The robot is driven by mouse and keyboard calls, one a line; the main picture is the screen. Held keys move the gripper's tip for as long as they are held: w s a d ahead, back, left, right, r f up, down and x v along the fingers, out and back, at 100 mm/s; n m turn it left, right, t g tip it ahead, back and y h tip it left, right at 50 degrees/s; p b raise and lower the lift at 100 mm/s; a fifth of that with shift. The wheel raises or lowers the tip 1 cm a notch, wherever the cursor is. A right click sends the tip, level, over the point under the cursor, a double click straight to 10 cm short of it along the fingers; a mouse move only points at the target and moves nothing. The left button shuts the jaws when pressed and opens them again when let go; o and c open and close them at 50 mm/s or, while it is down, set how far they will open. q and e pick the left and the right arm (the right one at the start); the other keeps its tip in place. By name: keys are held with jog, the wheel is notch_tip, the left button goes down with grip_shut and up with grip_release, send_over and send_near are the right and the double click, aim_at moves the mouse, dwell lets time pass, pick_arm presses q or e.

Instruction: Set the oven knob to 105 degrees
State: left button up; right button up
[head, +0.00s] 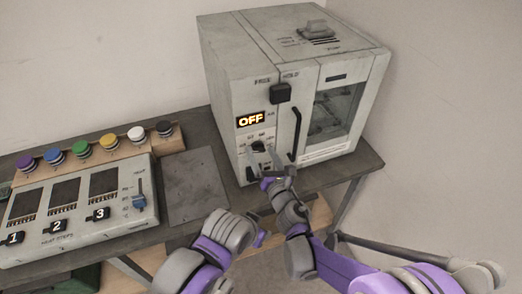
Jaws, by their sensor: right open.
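The oven (222,80) is a worn white box on the table, with its door shut. Its lit display (251,120) reads OFF. The dark oven knob (258,146) is on the front panel below the display; its pointer and scale are too small to read. My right gripper (271,168) is open just in front of and below the knob. It partly covers the panel there, and I cannot tell whether it touches the knob. My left gripper (259,239) is low in the middle, apart from the oven, its fingers mostly hidden.
A black door handle (296,134) stands just right of the knob, and a dark square control (280,93) is above. Left of the oven are a numbered panel (135,172) with a blue slider and a row of coloured buttons (81,149). A flat grey plate (196,187) lies between.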

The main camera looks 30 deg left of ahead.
pick_arm(q)
jog(key=shift+r, duration=0.1)
pick_arm(e)
jog(key=shift+w+a, duration=0.3)
jog(key=shift+a, duration=0.1)
